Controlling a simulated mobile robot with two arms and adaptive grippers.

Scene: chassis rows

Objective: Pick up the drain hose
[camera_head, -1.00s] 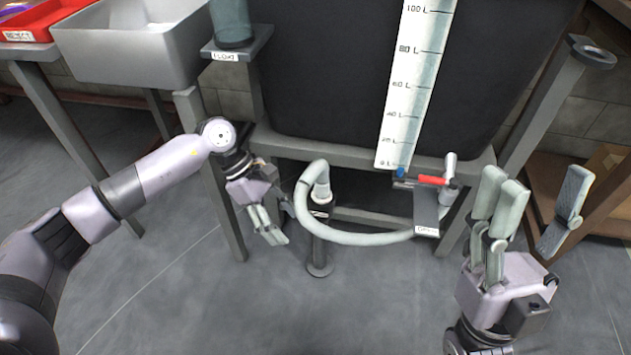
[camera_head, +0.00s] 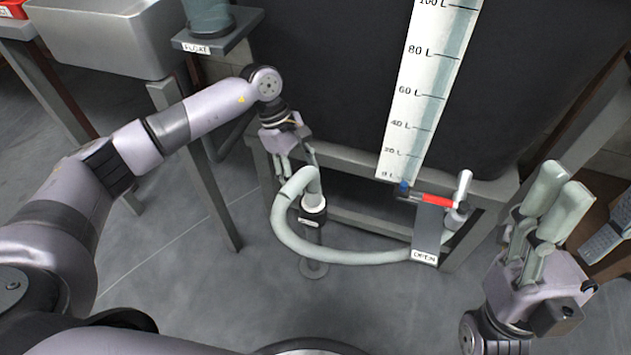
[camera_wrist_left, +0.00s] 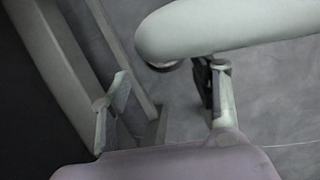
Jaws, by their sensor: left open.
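The drain hose (camera_head: 350,256) is a pale grey-green tube. It curves in a loop below the tank, from a bent upper end at a black post holder (camera_head: 313,217) to the right, behind the drain sign plate (camera_head: 428,232). My left gripper (camera_head: 296,165) points down, just above and behind the hose's bent end. In the left wrist view its fingers (camera_wrist_left: 168,88) are spread with nothing between them, and the hose (camera_wrist_left: 235,25) crosses beyond, at upper right. Whether a finger touches the hose is unclear. My right gripper (camera_head: 575,215) is open and empty at the right.
The dark tank (camera_head: 310,80) with a litre scale (camera_head: 425,90) stands on a grey frame (camera_head: 375,170) behind the hose. A red-handled valve (camera_head: 438,201) is at the hose's right. A steel sink (camera_head: 95,40) and a float shelf (camera_head: 215,38) are at upper left. Floor in front is clear.

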